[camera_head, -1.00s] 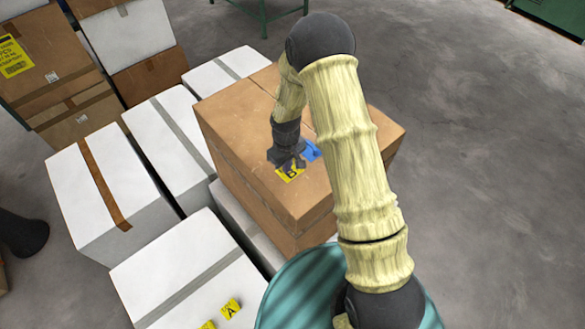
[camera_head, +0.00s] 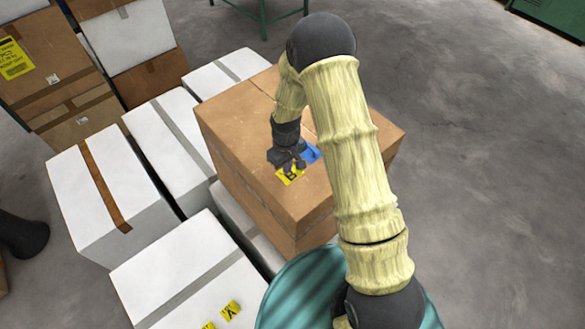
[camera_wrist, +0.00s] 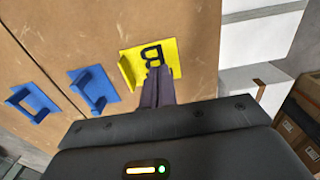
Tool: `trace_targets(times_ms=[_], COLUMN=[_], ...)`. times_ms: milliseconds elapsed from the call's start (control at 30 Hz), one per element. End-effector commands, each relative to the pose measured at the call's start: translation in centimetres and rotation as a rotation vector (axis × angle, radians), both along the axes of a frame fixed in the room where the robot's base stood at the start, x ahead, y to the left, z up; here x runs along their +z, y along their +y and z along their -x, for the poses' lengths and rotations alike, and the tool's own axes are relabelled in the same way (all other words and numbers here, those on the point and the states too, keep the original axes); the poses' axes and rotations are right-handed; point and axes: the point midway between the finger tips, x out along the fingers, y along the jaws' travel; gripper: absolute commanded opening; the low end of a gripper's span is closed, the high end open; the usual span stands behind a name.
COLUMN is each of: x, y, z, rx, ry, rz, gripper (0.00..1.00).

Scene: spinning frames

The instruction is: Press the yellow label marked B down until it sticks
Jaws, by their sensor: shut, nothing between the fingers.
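The yellow label marked B (camera_wrist: 136,58) lies on top of the brown cardboard box (camera_head: 250,125). Its left edge stands up as a folded flap in the wrist view. In the head view the label (camera_head: 288,178) is partly hidden by my gripper (camera_head: 291,168). My gripper is shut and empty. In the wrist view its fingertips (camera_wrist: 158,68) are over the lower part of the letter B. I cannot tell whether they touch the label.
Two blue pieces with raised flaps (camera_wrist: 93,87) (camera_wrist: 33,103) lie beside the label on the box. Yellow labels (camera_head: 230,310) lie on a white box in front. White boxes (camera_head: 95,195) stand to the left. Open floor (camera_head: 480,130) is on the right.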

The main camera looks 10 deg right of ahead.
Motion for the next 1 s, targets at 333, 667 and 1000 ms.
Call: trace_targets(times_ms=[333,667,1000], x=[3.2,5.8,6.3], y=[0.0,0.0,0.0], z=[0.0,0.0,0.0], rx=[0.000,0.000,0.000], ry=[0.000,0.000,0.001], rz=[0.000,0.000,0.000], gripper=[0.00,0.00,0.00])
